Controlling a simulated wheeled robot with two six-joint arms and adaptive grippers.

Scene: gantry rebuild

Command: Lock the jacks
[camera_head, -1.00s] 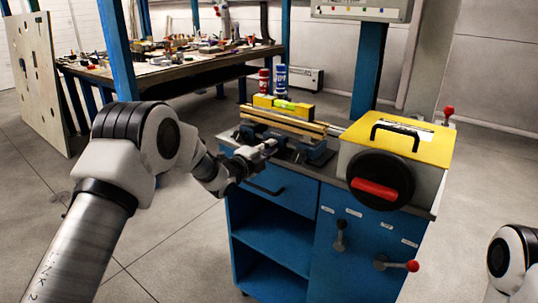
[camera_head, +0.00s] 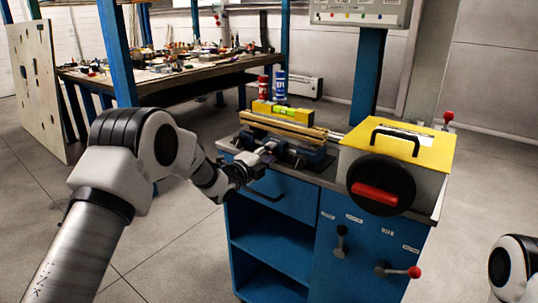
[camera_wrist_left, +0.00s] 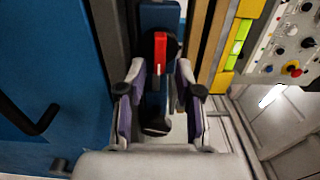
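My left gripper (camera_head: 264,153) reaches from the left to the front of a blue clamp-like fixture on top of the blue cabinet. In the left wrist view the two fingers (camera_wrist_left: 160,72) stand apart, on either side of a dark lever with a red piece (camera_wrist_left: 159,52). I cannot tell whether they touch it. Two levers sit on the cabinet front: one with a dark knob (camera_head: 341,240) and one with a red knob (camera_head: 403,270). Which parts are the jacks is not clear. My right gripper is out of view; only part of that arm shows at lower right.
The blue cabinet (camera_head: 272,241) carries a yellow-topped box (camera_head: 411,150) with a black handwheel, wooden strips, a yellow level (camera_head: 283,113) and red and blue cans. A cluttered workbench (camera_head: 165,70) stands behind. A dark handle (camera_wrist_left: 35,122) is left of the gripper in the wrist view.

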